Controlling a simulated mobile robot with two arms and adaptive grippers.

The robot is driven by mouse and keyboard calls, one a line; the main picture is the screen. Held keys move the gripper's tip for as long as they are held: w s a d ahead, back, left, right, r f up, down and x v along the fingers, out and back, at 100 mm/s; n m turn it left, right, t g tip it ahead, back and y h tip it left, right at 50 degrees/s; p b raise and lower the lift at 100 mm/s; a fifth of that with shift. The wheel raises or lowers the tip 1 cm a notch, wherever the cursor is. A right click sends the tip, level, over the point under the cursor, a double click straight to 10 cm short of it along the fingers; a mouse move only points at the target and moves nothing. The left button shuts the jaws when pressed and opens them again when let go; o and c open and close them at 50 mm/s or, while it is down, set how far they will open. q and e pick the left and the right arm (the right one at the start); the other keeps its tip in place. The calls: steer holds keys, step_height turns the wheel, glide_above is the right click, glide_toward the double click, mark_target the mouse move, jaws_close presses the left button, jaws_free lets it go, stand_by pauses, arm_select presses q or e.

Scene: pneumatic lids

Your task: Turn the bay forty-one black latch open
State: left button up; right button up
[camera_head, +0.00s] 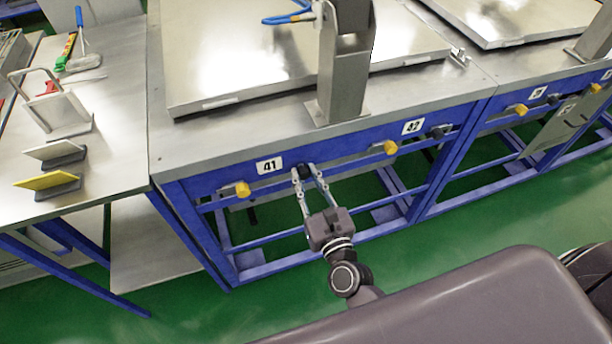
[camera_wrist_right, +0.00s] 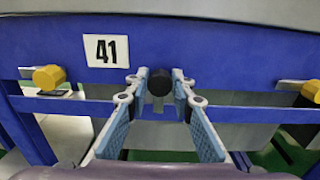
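The black latch (camera_head: 304,170) of bay forty-one sits on the blue front rail, right of the white "41" label (camera_head: 269,165). In the right wrist view the latch (camera_wrist_right: 159,82) shows as a dark round knob end-on, so its turn angle is hard to tell. My right gripper (camera_head: 302,174) reaches it from the front. Its fingertips (camera_wrist_right: 160,77) stand on either side of the knob, open, with a slight gap visible on the right. Contact on the left is unclear. My left gripper is in neither view.
A yellow knob (camera_head: 242,189) is left of the label; it also shows in the wrist view (camera_wrist_right: 48,77). Bay 42 has its own yellow knob (camera_head: 390,147) and black latch (camera_head: 437,131). A metal lid (camera_head: 230,60) lies above. A side table (camera_head: 110,130) stands left.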

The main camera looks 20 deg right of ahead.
jaws_close()
steer(key=shift+n, duration=0.3)
steer(key=n+p, duration=0.1)
steer(key=n, duration=0.2)
steer(key=shift+n, duration=0.3)
steer(key=n+p, duration=0.1)
steer(key=n, duration=0.2)
steer(key=shift+a+n, duration=0.15)
steer(key=shift+n, duration=0.25)
steer(key=n+p, duration=0.1)
steer(key=n, duration=0.4)
steer(key=shift+f+p, duration=0.1)
steer(key=shift+p, duration=0.2)
steer(key=shift+f+n+p, duration=0.15)
steer(key=shift+n+p, duration=0.45)
steer(key=shift+n, duration=1.8)
steer(key=shift+a, duration=0.1)
